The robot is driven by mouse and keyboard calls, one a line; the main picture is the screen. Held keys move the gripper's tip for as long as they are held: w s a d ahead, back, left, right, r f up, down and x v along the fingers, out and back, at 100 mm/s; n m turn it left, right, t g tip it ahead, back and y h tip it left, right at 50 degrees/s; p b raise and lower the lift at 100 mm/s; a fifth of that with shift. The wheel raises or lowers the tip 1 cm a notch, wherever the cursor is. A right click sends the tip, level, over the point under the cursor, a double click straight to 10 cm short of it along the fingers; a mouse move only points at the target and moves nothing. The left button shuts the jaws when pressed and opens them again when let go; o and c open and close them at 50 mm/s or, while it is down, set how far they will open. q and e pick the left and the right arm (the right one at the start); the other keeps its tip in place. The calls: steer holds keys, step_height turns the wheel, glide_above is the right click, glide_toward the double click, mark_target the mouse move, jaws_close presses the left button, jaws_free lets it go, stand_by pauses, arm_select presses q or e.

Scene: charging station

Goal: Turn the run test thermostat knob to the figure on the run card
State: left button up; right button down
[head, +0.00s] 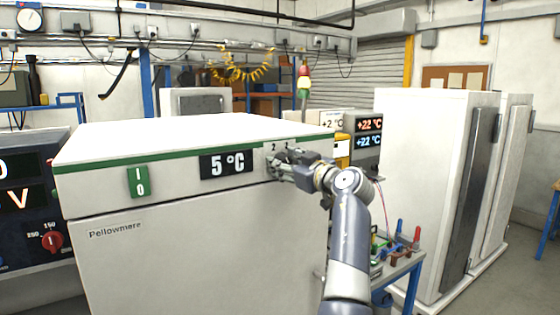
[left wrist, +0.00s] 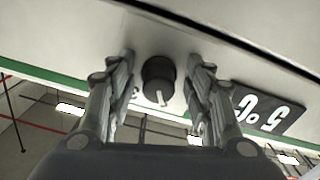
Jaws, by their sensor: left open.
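The white chest unit labelled Pellowmore (head: 200,240) has a front strip with a display (head: 226,163) reading 5 °C. The black round thermostat knob (left wrist: 158,78) with a white pointer line shows in the left wrist view. In the head view the knob is hidden behind my left gripper (head: 276,165), and only a few scale marks show above it. My left gripper (left wrist: 161,62) is open, with one finger on each side of the knob in the picture and visible gaps between. A white card (head: 332,123) reading +2 °C stands behind the unit. My right gripper is not in view.
A green I/0 switch (head: 139,181) is on the unit's front, left of the display. Two displays (head: 368,125) reading +22 °C stand behind. A small blue-legged table (head: 400,268) with tools is right of the unit, before tall white cabinets (head: 425,170).

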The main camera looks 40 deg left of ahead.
arm_select(q)
steer(key=shift+d+r, duration=0.1)
steer(key=shift+d, duration=0.1)
steer(key=shift+s, duration=0.1)
steer(key=c, duration=1)
steer(key=shift+c, duration=0.2)
steer(key=shift+m, duration=0.3)
steer(key=m, duration=0.5)
steer(key=shift+r, duration=0.2)
steer(key=m+p, duration=0.1)
steer(key=m, duration=0.5)
steer(key=shift+r, duration=0.1)
